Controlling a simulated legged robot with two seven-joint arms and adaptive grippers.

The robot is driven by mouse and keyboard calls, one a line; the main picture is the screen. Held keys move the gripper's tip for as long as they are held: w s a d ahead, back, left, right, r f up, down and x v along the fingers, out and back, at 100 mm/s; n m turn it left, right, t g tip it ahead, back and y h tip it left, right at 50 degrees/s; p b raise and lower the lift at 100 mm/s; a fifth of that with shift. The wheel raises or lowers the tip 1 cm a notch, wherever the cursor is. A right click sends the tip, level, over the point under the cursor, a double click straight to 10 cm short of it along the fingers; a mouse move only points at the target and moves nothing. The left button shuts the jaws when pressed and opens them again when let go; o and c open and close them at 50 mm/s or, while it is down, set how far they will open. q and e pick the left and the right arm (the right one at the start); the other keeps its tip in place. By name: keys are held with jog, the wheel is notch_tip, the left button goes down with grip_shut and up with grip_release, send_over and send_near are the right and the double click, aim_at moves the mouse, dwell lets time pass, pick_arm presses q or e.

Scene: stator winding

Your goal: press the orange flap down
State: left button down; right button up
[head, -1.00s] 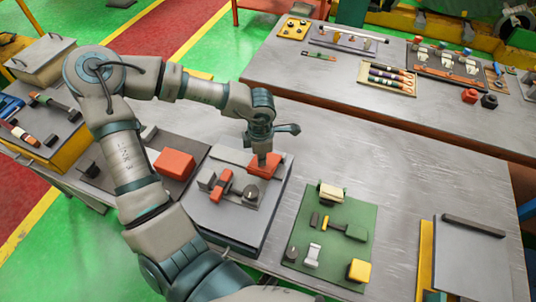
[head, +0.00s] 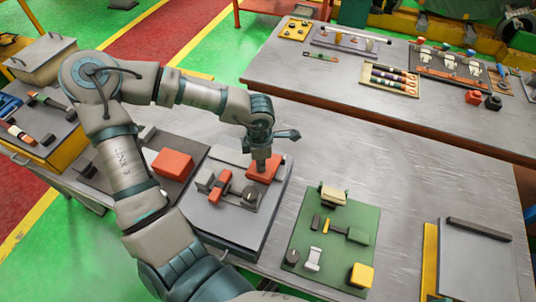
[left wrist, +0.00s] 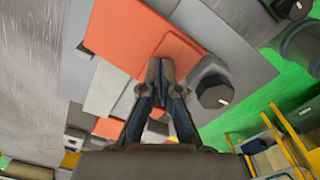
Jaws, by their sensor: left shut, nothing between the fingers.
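The orange flap (head: 271,172) is on the grey fixture plate (head: 222,222) near the middle of the bench. My left gripper (head: 261,170) points down onto the flap. Its fingertips appear to touch the flap's top, though the exact contact is hard to tell. In the left wrist view, my left gripper (left wrist: 159,66) has its fingers closed together with nothing between them. The tips overlap the near part of the orange flap (left wrist: 130,35). I cannot tell how far down the flap is. My right gripper is not in view.
An orange block (head: 172,164) is on a dark plate to the left. A green mat (head: 312,228) with several parts is to the right, with bare bench between.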

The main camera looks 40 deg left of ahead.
pick_arm(q)
jog(key=shift+f+b, duration=0.3)
jog(key=shift+f, duration=0.15)
jog(key=shift+s+r+p, duration=0.1)
jog(key=shift+r+p, duration=1.9)
jog(key=shift+r, duration=2.1)
